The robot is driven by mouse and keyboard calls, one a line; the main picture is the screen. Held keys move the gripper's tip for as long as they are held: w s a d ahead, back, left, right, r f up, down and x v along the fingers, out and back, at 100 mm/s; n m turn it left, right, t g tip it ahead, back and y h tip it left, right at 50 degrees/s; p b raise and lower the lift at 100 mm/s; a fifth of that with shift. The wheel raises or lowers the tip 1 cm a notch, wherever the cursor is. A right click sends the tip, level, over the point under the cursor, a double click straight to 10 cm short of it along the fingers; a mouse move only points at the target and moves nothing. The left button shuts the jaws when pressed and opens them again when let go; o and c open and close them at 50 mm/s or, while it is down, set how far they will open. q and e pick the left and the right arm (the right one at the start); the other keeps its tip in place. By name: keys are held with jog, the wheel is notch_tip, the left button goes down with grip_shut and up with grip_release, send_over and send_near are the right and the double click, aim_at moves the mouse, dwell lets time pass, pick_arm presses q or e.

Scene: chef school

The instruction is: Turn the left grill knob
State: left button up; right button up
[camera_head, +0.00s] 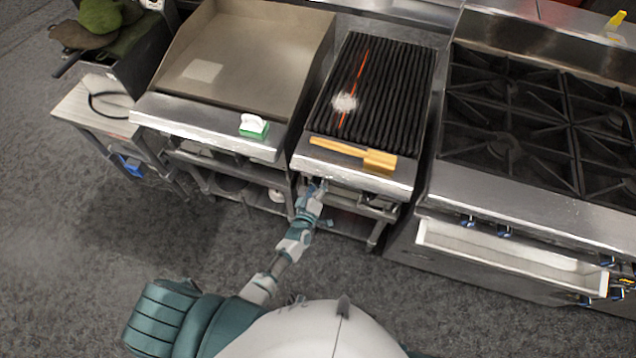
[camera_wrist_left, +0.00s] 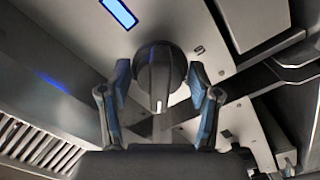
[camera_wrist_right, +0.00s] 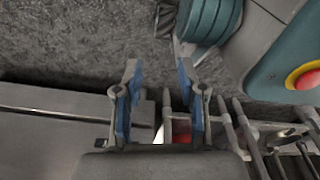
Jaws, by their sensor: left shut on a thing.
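The grill (camera_head: 348,176) with black ridged grates stands in the middle of the head view. Its left knob (camera_wrist_left: 158,72) is black and round with a raised ridge; its white mark points toward the bottom of the left wrist view. My left gripper (camera_head: 317,188) is at the left of the grill's front, below the steel ledge, and hides the knob in the head view. In the left wrist view my left gripper (camera_wrist_left: 160,85) has a finger on each side of the knob, shut on it. My right gripper (camera_wrist_right: 158,80) is open and empty, out of the head view.
A wooden brush (camera_head: 360,153) lies on the grill's ledge. A flat griddle (camera_head: 245,60) with a green-and-white sponge (camera_head: 253,126) stands to the left. A burner range (camera_head: 540,190) with a drawer-like tray (camera_head: 510,253) stands to the right. The grey floor (camera_head: 80,270) is open at the left.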

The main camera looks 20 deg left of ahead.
pick_arm(q)
jog(key=m, duration=0.2)
jog(key=m+p, duration=0.1)
jog(key=m, duration=0.1)
jog(key=shift+s+d+f+m, duration=0.15)
jog(key=shift+s+f+m, duration=0.05)
jog(key=shift+f+m, duration=0.2)
jog(key=m+p, duration=0.1)
jog(key=m, duration=0.4)
jog(key=shift+f, duration=0.1)
pick_arm(e)
jog(key=s, duration=0.1)
jog(key=s+f, duration=0.1)
jog(key=s, duration=0.1)
jog(key=s+d+f, duration=0.1)
jog(key=s, duration=0.1)
jog(key=shift+s+d, duration=0.1)
jog(key=shift+s, duration=0.05)
pick_arm(q)
jog(key=o, duration=0.8)
jog(key=shift+o, duration=0.2)
jog(key=shift+w, duration=0.1)
jog(key=shift+r, duration=0.2)
jog(key=s, duration=1.2)
jog(key=shift+a, duration=0.3)
